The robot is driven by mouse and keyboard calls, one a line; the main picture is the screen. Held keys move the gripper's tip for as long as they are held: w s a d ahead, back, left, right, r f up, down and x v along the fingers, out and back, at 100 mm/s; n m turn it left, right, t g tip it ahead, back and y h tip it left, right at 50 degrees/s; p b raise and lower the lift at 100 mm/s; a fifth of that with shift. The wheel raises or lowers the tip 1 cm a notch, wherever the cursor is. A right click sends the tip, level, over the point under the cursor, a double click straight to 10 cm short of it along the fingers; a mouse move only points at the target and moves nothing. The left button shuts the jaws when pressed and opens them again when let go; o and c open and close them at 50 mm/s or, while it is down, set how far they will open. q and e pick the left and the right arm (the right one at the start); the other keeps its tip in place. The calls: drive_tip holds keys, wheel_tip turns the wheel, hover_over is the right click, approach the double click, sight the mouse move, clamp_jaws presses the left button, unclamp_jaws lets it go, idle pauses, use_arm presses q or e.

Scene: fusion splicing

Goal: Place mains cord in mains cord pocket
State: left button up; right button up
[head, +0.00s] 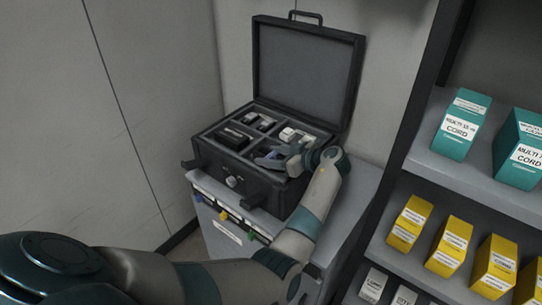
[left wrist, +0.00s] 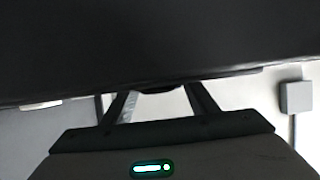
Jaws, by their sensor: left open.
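An open dark case (head: 206,146) with a divided tray stands on a grey cabinet, its lid (head: 305,70) raised. The pockets hold a black block (head: 233,137), small grey parts (head: 259,121) and pale parts (head: 296,135). I cannot tell which item is the mains cord or which pocket is its own. My left gripper (head: 268,159) is over the front right pocket, with a bluish thing just beside its fingers. In the left wrist view the two fingers (left wrist: 158,103) stand apart, partly hidden by a large dark surface. I see nothing clearly held between them.
The grey cabinet (head: 345,200) has coloured tags along its front edge. A shelf unit (head: 415,158) on the right holds teal cord boxes (head: 463,125), yellow boxes (head: 410,223) and white boxes. Walls close in behind and left of the case.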

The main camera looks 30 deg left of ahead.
sight(275, 156)
use_arm(q)
drive_tip(key=shift+d+b, duration=0.35)
drive_tip(key=shift+d, duration=0.05)
drive_tip(key=b+v, duration=0.2)
drive_tip(key=v, duration=0.3)
drive_tip(key=shift+d+r, duration=0.2)
drive_tip(key=shift+d, duration=0.1)
drive_tip(key=shift+s+d+r+b, duration=0.15)
drive_tip(key=shift+d+r+b, duration=0.15)
drive_tip(key=shift+d, duration=0.15)
idle(0.6)
